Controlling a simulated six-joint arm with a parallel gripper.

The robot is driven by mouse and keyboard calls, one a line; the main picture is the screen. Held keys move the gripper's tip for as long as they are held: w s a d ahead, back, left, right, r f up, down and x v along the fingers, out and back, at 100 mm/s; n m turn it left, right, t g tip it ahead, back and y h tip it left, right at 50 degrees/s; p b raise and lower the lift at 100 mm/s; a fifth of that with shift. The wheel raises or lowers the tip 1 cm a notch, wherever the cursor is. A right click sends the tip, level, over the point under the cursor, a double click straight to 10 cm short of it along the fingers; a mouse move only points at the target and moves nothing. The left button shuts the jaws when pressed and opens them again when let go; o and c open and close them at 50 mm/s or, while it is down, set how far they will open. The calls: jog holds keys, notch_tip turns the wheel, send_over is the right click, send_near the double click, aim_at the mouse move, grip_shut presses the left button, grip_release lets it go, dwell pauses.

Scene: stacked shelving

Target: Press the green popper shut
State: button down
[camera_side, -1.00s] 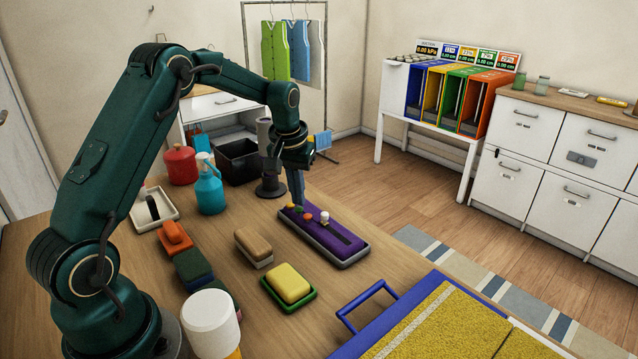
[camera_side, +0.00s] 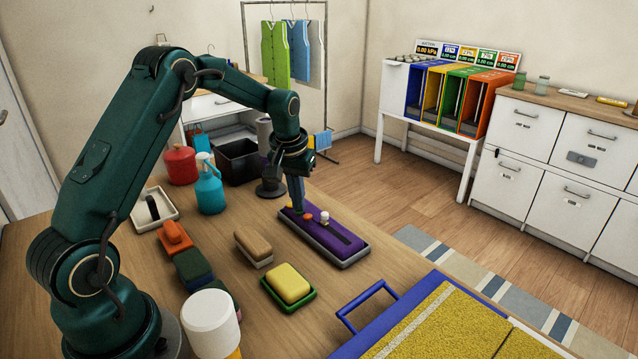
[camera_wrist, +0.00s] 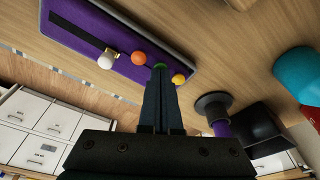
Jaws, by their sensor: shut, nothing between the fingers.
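The purple padded board (camera_side: 338,238) with a grey base lies on the table. Along it sit small round poppers: a white one (camera_side: 324,217), an orange one (camera_side: 308,217) and a yellow one (camera_wrist: 178,79). The green popper (camera_wrist: 159,66) shows in the wrist view between the orange and yellow ones, right at my fingertips and partly covered by them. My gripper (camera_side: 299,211) is shut and empty, pointing down at the board. Its fingertips (camera_wrist: 160,72) look to be on or just over the green popper; contact cannot be told. Whether the popper is pressed in is hidden.
A dark pedestal (camera_side: 270,187) and a black bin (camera_side: 238,162) stand behind the board. A brown brush (camera_side: 253,244) and a yellow sponge (camera_side: 289,283) lie in front.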

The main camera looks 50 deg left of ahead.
dwell(0.3)
notch_tip(320, 180, up, 7)
dwell(0.9)
jog(key=shift+d, duration=0.15)
jog(key=s+d+r+m+t, duration=0.3)
jog(key=s+d+r, duration=0.5)
jog(key=d+r, duration=0.25)
jog(key=s+d+f+m, duration=0.1)
jog(key=s+d+f, duration=0.1)
jog(key=s, duration=0.4)
jog(key=s+d+f+m+h, duration=0.1)
jog(key=s+d+f+m, duration=0.1)
jog(key=s+f, duration=0.2)
jog(key=s, duration=0.3)
jog(key=shift+d+t, duration=0.3)
jog(key=shift+d, duration=0.1)
